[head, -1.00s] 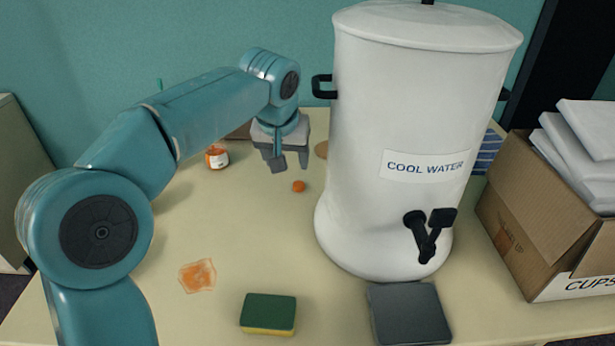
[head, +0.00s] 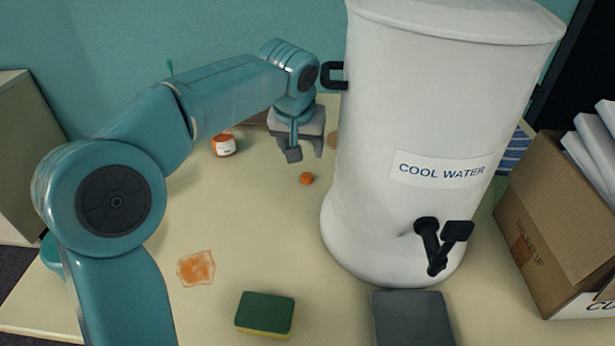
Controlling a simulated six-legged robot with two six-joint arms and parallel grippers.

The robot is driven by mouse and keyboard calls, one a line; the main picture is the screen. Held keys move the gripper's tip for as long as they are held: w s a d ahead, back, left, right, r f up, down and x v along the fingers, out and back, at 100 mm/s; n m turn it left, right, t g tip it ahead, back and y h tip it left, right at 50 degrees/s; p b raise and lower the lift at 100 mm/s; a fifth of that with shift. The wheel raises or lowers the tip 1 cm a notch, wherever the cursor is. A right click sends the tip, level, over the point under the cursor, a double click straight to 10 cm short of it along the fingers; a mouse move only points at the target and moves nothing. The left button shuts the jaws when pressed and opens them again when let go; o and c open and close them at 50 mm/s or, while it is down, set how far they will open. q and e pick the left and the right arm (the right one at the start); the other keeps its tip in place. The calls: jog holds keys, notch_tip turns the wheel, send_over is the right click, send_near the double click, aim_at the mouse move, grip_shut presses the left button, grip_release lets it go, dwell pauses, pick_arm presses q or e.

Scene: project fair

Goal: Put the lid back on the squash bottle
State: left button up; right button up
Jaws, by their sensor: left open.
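A small orange lid (head: 306,178) lies on the table, left of the big white water urn. A bottle with an orange and white body (head: 223,146) stands farther back and to the left, partly behind my left arm; I take it for the squash bottle, but its top is hard to make out. My left gripper (head: 305,153) points down just behind and above the lid. Its jaws are open, with nothing seen between them. My right gripper is not in view.
The white urn (head: 428,130) with a black tap stands close to the right of my left gripper. A green sponge (head: 265,314), a grey tray (head: 411,320) and an orange spill (head: 196,268) are in front. A cardboard box (head: 560,225) stands at the right. The table's middle is clear.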

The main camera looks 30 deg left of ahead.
pick_arm(q)
send_over(307, 175)
jog(key=s+d, duration=0.1)
jog(key=s, duration=0.2)
jog(key=f, duration=0.7)
jog(key=shift+w+d, duration=0.1)
jog(key=shift+w, duration=0.1)
jog(key=shift+s, duration=0.1)
jog(key=x, duration=0.5)
jog(key=shift+f, duration=0.1)
grip_shut()
notch_tip(307, 175, up, 18)
jog(key=p, duration=0.3)
jog(key=shift+p, duration=0.3)
